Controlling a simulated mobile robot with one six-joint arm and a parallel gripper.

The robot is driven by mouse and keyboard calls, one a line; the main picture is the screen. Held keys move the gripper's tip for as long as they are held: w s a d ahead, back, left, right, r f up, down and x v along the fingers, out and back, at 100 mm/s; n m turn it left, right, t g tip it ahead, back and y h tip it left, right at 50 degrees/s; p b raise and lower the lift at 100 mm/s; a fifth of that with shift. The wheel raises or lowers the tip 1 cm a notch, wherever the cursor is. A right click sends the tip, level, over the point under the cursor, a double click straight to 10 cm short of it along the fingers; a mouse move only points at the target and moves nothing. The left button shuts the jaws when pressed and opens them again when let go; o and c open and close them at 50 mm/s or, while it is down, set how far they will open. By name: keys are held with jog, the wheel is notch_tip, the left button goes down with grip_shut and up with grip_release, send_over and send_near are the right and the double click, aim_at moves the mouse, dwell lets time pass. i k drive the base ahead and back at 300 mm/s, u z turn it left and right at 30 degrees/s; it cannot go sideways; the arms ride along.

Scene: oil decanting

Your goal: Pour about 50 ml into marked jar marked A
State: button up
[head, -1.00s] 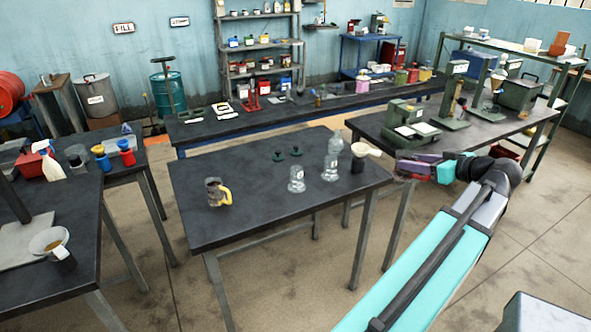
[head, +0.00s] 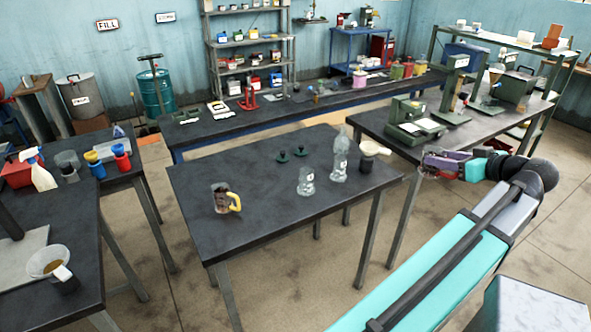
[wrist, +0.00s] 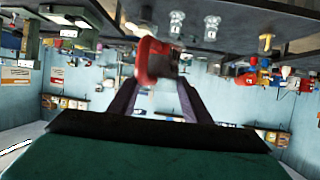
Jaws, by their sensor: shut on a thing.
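The head view shows a short clear jar (head: 306,181) and a taller clear bottle-shaped vessel (head: 340,158) upright on the middle dark table (head: 265,215). Both carry white labels too small to read, so I cannot tell which is A. My gripper (head: 432,163) is to the right of this table, raised, with purple fingers. It is shut on a dark red thing, which shows between the fingers in the wrist view (wrist: 155,60). The red thing is blurred there; its contents and opening cannot be made out.
A mug with a yellow handle (head: 225,198) stands on the middle table's left part. Two dark green pieces (head: 291,154) lie near its back edge. A pale bowl-like piece (head: 374,149) is at its right corner. A bench with green machines (head: 415,122) stands behind my gripper.

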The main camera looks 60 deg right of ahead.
aim_at(305, 188)
jog(key=i, duration=1.05)
jog(key=z, duration=0.05)
